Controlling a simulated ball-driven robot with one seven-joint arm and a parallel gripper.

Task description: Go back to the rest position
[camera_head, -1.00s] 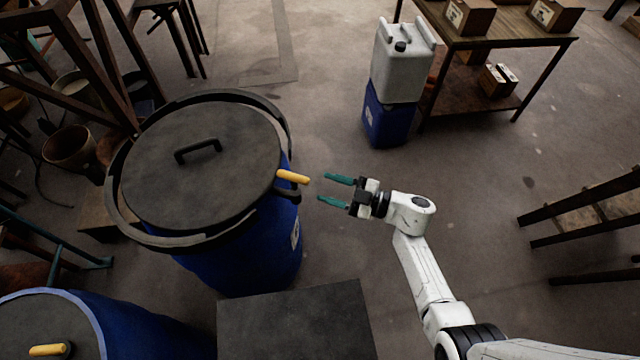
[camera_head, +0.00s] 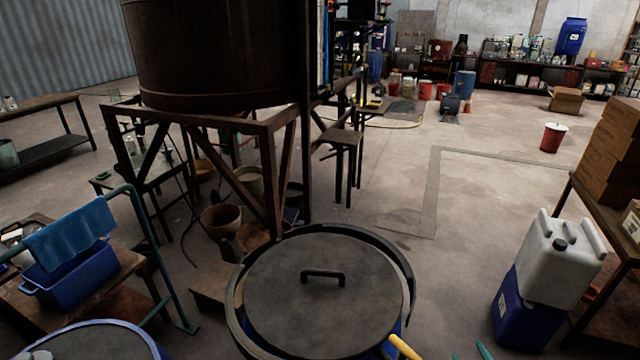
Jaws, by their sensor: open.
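Only the teal fingertips of my gripper (camera_head: 470,354) show, at the bottom edge of the head view. They are apart, with nothing seen between them. The rest of my arm is out of view. The fingertips are to the right of the blue vat with a dark round lid (camera_head: 325,312), apart from its yellow handle (camera_head: 403,347). The lid lies on the vat and has a dark grip on top (camera_head: 323,274).
A white jerrycan (camera_head: 563,258) on a blue container (camera_head: 520,320) stands at the right, by a table with cardboard boxes (camera_head: 608,150). A dark tank on a frame (camera_head: 220,50) stands behind the vat. A second vat (camera_head: 95,340) is bottom left. Open floor lies beyond.

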